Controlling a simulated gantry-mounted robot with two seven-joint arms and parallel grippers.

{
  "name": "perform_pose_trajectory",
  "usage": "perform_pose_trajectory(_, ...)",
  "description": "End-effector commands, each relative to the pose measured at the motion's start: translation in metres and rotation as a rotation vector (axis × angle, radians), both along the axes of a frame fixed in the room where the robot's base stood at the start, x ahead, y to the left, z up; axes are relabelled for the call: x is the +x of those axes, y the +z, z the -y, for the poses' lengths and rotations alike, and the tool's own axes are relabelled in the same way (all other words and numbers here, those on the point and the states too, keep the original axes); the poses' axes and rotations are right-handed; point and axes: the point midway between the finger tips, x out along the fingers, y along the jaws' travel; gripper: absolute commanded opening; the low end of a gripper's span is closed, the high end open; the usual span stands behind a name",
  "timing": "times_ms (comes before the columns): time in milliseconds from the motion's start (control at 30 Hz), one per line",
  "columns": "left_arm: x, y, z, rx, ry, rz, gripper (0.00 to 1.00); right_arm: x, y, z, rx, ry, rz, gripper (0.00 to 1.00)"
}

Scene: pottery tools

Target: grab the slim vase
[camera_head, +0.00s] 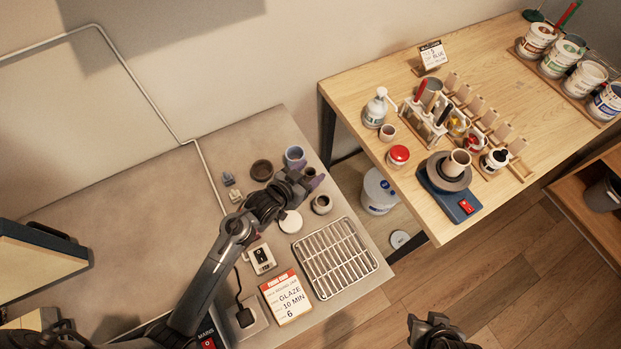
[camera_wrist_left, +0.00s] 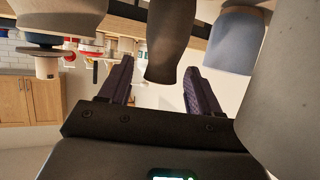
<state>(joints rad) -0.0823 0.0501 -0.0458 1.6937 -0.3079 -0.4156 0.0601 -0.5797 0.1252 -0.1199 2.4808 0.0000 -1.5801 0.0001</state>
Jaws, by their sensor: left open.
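In the left wrist view, which looks inverted, a slim dark grey-brown vase (camera_wrist_left: 168,38) shows between the two dark fingers of my left gripper (camera_wrist_left: 158,68). The fingers are open, with a visible gap on either side of the vase. In the head view my left gripper (camera_head: 313,179) reaches over the grey table beside a blue cup (camera_head: 294,156). I cannot make out the slim vase there; the gripper seems to cover it. My right gripper (camera_head: 434,328) is at the bottom edge of the head view, away from the tables; its jaws are unclear.
The blue cup (camera_wrist_left: 236,40) is close to one finger. A small pot (camera_head: 322,204), white disc (camera_head: 291,222), dark bowl (camera_head: 262,170) and wire rack (camera_head: 335,258) surround the gripper. A wooden table (camera_head: 350,95) with pottery tools stands right, beyond a gap.

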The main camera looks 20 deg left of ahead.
Motion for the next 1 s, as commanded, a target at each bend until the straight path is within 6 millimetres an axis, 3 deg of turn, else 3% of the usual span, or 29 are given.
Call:
perform_pose_trajectory(367, 0.0081, -0.0036, 0.0026, 0.0, 0.001, 0.0, 0.63, -0.0001, -0.0008, -0.001, 0.004, -0.003, -0.001, 0.38)
perform_pose_trajectory(733, 0.0078, -0.0037, 0.0024, 0.0, 0.001, 0.0, 0.06, -0.0002, -0.0009, -0.0022, 0.009, -0.005, -0.001, 0.38)
perform_pose_trajectory(1000, 0.0079, -0.0029, 0.0024, 0.001, 0.001, 0.0, 0.04, -0.0003, -0.0009, -0.0019, 0.008, -0.005, -0.002, 0.38)
